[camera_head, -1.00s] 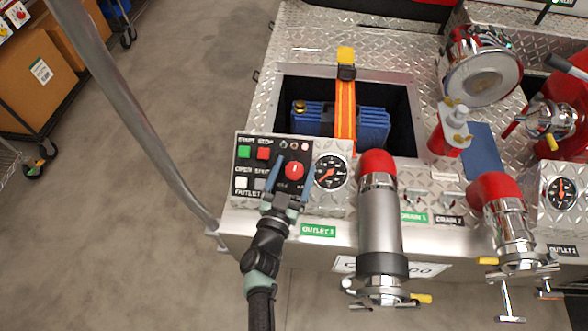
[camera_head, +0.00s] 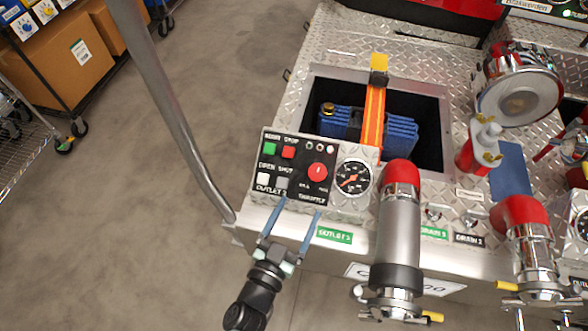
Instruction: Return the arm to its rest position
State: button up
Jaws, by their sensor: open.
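My gripper (camera_head: 291,230) is open and empty, its two blue-grey fingers spread apart. In the picture it sits just below the black control panel (camera_head: 297,165), in front of the metal edge of the bumper. The panel carries a green button, a red button, white and grey buttons and a red throttle knob (camera_head: 317,172). The panel is fully in view and the fingers appear clear of it. My dark arm runs down to the bottom edge of the picture.
A pressure gauge (camera_head: 353,178) and a capped silver outlet pipe (camera_head: 400,230) stand right of the gripper. A curved metal rail (camera_head: 165,105) rises on the left. Open floor (camera_head: 110,230) lies left of the bumper. Cardboard boxes (camera_head: 60,60) on racks stand at the far left.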

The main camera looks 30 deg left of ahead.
jog(key=shift+s+d, duration=0.1)
jog(key=shift+s, duration=0.6)
jog(key=w+d+r+n+t+y, duration=0.15)
jog(key=w+r, duration=0.35)
jog(key=r, duration=0.7)
jog(key=w+d+r+t+y, duration=0.15)
jog(key=w+r, duration=0.25)
jog(key=r, duration=0.8)
jog(key=w+d+r+n+t+y, duration=0.15)
jog(key=w+r, duration=0.35)
jog(key=r, duration=0.8)
jog(key=s+d+r+m+t+h, duration=0.1)
jog(key=s+d+r+h, duration=0.1)
jog(key=r, duration=0.7)
jog(key=s+d+r+m+t+h, duration=0.1)
jog(key=s+d+r+t+h, duration=0.1)
jog(key=s+d+r, duration=0.3)
jog(key=s+d+r+m+t+h, duration=0.1)
jog(key=s+r, duration=0.5)
jog(key=r, duration=0.7)
jog(key=shift+s+d+r+t+h, duration=0.25)
jog(key=shift+d+t+h, duration=0.3)
jog(key=shift+d, duration=0.7)
